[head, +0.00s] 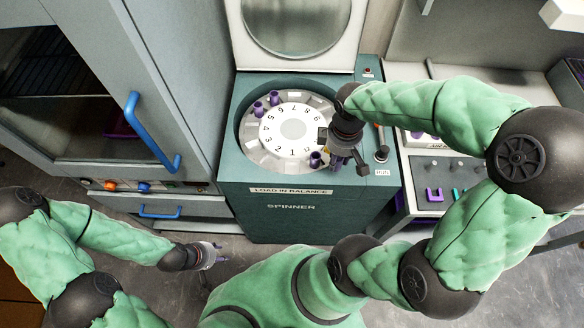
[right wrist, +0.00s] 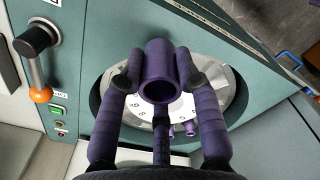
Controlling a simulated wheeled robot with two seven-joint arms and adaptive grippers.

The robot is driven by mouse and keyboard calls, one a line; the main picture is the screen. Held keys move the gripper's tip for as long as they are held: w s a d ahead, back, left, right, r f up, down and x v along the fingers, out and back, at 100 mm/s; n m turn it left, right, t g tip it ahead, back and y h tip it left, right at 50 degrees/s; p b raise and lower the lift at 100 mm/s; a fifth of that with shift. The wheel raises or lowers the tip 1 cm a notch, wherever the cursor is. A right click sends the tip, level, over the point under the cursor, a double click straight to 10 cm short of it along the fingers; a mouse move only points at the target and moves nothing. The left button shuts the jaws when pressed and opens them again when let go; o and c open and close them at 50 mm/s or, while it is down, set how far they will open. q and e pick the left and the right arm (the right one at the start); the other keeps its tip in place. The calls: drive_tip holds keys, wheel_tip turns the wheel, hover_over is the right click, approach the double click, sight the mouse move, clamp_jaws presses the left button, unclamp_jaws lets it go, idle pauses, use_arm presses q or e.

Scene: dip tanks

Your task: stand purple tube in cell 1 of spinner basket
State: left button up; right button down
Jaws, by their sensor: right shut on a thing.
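My right gripper (head: 342,158) is over the right front part of the spinner basket (head: 270,155). In the right wrist view its dark fingers are shut on the purple tube (right wrist: 159,72), whose open mouth faces the camera. The tube's lower end is hidden, so I cannot tell whether it touches the basket. The basket's white numbered disc (head: 293,128) shows the figure 1 at its front.
Two purple tubes (head: 266,102) stand at the basket's back left. The teal spinner housing (head: 290,208) has its lid (head: 303,25) raised behind. A cabinet with blue handles (head: 152,132) stands left, and a grey bench (head: 455,178) with small parts stands right.

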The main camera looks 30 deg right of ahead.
drive_tip(key=w+a+f+b, duration=0.1)
drive_tip(key=w+a+f, duration=0.1)
drive_tip(key=w+f, duration=0.1)
drive_tip(key=w+a+f+b, duration=0.1)
drive_tip(key=w+a+f, duration=0.1)
drive_tip(key=w+f, duration=0.1)
drive_tip(key=w+a+f+b, duration=0.2)
drive_tip(key=w+a+f, duration=0.1)
drive_tip(key=w, duration=0.1)
drive_tip(key=shift+w+a+f, duration=0.1)
drive_tip(key=shift+w+f, duration=0.05)
drive_tip(key=shift+w, duration=0.25)
drive_tip(key=shift+w+a+f, duration=0.1)
drive_tip(key=shift+w+f, duration=0.05)
drive_tip(key=shift+f, duration=0.15)
wheel_tip(320, 180, down, 3)
drive_tip(key=shift+w+f+b, duration=0.15)
drive_tip(key=shift+b, duration=0.4)
